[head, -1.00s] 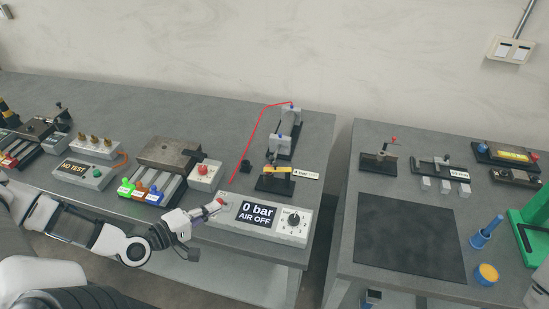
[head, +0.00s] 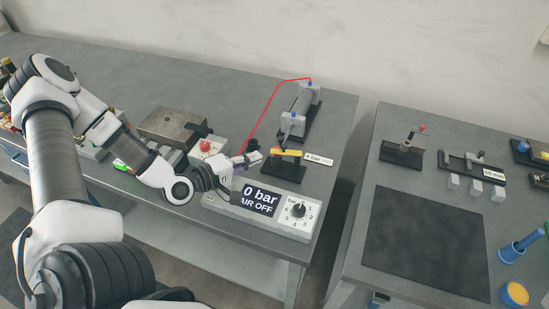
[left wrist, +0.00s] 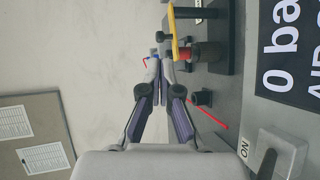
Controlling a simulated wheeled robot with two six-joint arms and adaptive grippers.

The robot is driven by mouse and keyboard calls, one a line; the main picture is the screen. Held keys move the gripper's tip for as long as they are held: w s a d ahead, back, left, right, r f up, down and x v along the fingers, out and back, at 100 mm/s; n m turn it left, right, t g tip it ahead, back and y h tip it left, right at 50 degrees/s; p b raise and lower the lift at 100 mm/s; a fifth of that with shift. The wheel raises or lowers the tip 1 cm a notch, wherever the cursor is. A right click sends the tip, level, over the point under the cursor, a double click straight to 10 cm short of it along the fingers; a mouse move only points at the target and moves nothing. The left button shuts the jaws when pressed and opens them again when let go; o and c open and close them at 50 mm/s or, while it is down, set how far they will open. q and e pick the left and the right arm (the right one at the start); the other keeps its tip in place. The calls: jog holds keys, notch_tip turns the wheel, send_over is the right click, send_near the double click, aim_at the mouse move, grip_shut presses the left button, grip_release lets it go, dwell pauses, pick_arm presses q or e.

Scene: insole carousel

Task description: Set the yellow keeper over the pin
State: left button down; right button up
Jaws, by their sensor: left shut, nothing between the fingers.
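The yellow keeper (head: 287,153) lies across the top of a small stand with a black base (head: 283,173), near the right end of the left table. In the left wrist view the keeper (left wrist: 175,35) shows edge-on, beside a red round part. I cannot make out the pin clearly. My left gripper (head: 256,157) is just left of the stand, in front of a small black cup (head: 253,143). Its fingertips (left wrist: 160,58) are together and empty, apart from the keeper. My right gripper is out of view.
The air panel (head: 236,203), reading 0 bar AIR OFF, lies below the gripper. A grey cylinder (head: 297,108) with a red hose (head: 263,115) stands behind. A red-button box (head: 207,149) is left. A gap separates the right table, with its black mat (head: 425,240).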

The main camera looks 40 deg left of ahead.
aim_at(275, 152)
pick_arm(q)
jog(key=x, duration=0.7)
jog(key=shift+w+d+b, duration=0.1)
jog(key=shift+w+b, duration=0.1)
jog(key=shift+b, duration=0.2)
jog(key=shift+s+r, duration=0.1)
jog(key=shift+w+a+f+b, duration=0.2)
jog(key=shift+w+b, duration=0.25)
jog(key=shift+b, duration=0.15)
jog(key=shift+w+a+f+b, duration=0.1)
jog(key=shift+w+a+b, duration=0.1)
jog(key=shift+w+b, duration=0.3)
jog(key=shift+s+r, duration=0.15)
jog(key=shift+r, duration=0.25)
jog(key=shift+a, duration=0.1)
